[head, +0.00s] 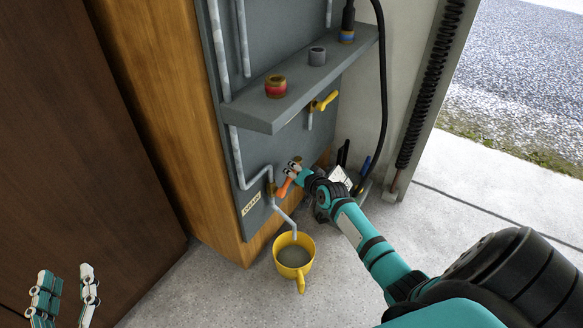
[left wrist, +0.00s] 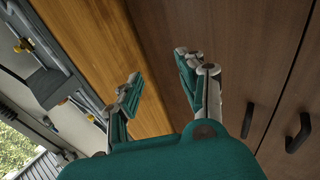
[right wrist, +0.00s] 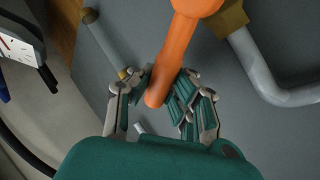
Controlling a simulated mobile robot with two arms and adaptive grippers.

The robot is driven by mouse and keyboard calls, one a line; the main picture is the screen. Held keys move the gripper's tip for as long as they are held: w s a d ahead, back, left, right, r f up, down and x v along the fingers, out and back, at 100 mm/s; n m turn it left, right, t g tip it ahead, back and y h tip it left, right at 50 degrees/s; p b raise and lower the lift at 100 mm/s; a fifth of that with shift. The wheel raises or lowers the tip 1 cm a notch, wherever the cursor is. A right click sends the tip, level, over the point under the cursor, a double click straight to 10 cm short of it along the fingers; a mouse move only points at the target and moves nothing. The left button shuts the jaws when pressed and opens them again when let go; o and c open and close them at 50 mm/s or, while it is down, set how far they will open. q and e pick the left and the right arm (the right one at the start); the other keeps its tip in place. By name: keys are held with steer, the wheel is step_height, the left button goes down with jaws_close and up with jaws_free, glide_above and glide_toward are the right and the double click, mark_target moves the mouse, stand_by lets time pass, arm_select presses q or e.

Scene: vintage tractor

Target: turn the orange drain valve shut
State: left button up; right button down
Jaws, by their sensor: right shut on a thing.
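The orange drain valve handle (head: 284,187) is on the lower pipe of the grey panel, next to a tag that reads DRAIN (head: 251,204). In the right wrist view the orange lever (right wrist: 178,58) runs down from the brass valve body (right wrist: 232,17) into my right gripper (right wrist: 160,95). My right gripper also shows in the head view (head: 293,168), and its fingers are shut around the lever's free end. My left gripper (head: 66,290) is open and empty at the lower left. It also shows in the left wrist view (left wrist: 158,78), in front of brown cabinet doors.
A yellow mug (head: 294,262) with grey liquid stands on the floor under the drain pipe outlet. A black hose hangs at the right.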

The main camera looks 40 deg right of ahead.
steer(key=shift+s+d+f+m+g+y, duration=0.1)
steer(key=shift+d+f+m+g+y, duration=0.2)
steer(key=shift+f, duration=0.25)
arm_select(q)
steer(key=shift+s+d+r+t+h+b, duration=0.1)
steer(key=shift+s+r+t+h+b, duration=0.15)
steer(key=shift+r+t, duration=0.55)
steer(key=shift+s+d+r+t+h+b, duration=0.1)
steer(key=shift+s+r+t+h+b, duration=0.25)
steer(key=shift+r, duration=0.8)
steer(key=shift+s+d+r+t+h+b, duration=0.1)
steer(key=shift+r+t+b, duration=0.1)
steer(key=shift+r+t, duration=0.65)
arm_select(e)
steer(key=shift+d+f+m+g+y, duration=0.1)
steer(key=shift+f+m+g+y, duration=0.8)
steer(key=shift+f+m+y, duration=0.6)
arm_select(q)
steer(key=shift+r, duration=0.1)
arm_select(e)
steer(key=shift+f, duration=0.15)
steer(key=c, duration=1.3)
jaws_free()
steer(key=shift+d, duration=0.1)
steer(key=shift+o, duration=0.6)
steer(key=shift+r, duration=0.25)
